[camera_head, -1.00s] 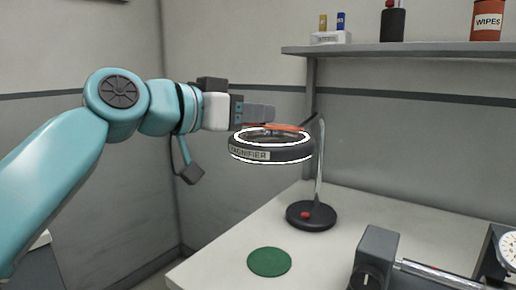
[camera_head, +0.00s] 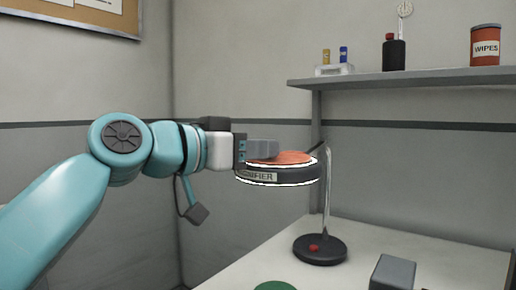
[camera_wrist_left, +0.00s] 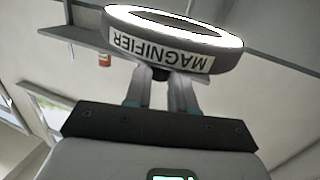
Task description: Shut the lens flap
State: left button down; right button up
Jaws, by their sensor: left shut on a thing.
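The magnifier (camera_head: 290,176) is a dark round head with a glowing white rim, a label and a thin upright stand. Its lens flap (camera_head: 285,157) is an orange disc that lies low over the top of the head, close to flat. I cannot tell whether it is fully seated. My left gripper (camera_head: 264,149) comes in from the left at the flap's edge, its fingers shut on it. In the left wrist view, the fingers (camera_wrist_left: 160,85) close on a small dark piece beside the magnifier's labelled rim (camera_wrist_left: 175,45). My right gripper is not in view.
The stand's round black base (camera_head: 320,251) with a red button rests on the pale bench (camera_head: 420,250). A green disc (camera_head: 275,286) and a grey block (camera_head: 393,272) are at the bottom edge. A shelf (camera_head: 400,80) with bottles and a wipes tub (camera_head: 485,45) runs behind.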

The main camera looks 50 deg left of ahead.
pick_arm(q)
jog(key=c, duration=0.9)
grip_release()
jog(key=shift+d+f, duration=0.15)
jog(key=shift+f, duration=0.15)
jog(key=shift+c, duration=0.2)
jog(key=s+r+b, duration=0.1)
jog(key=s+b, duration=0.4)
jog(key=s, duration=1.1)
jog(key=shift+s+d+r, duration=0.2)
jog(key=shift+d+r, duration=0.05)
jog(key=shift+d, duration=0.05)
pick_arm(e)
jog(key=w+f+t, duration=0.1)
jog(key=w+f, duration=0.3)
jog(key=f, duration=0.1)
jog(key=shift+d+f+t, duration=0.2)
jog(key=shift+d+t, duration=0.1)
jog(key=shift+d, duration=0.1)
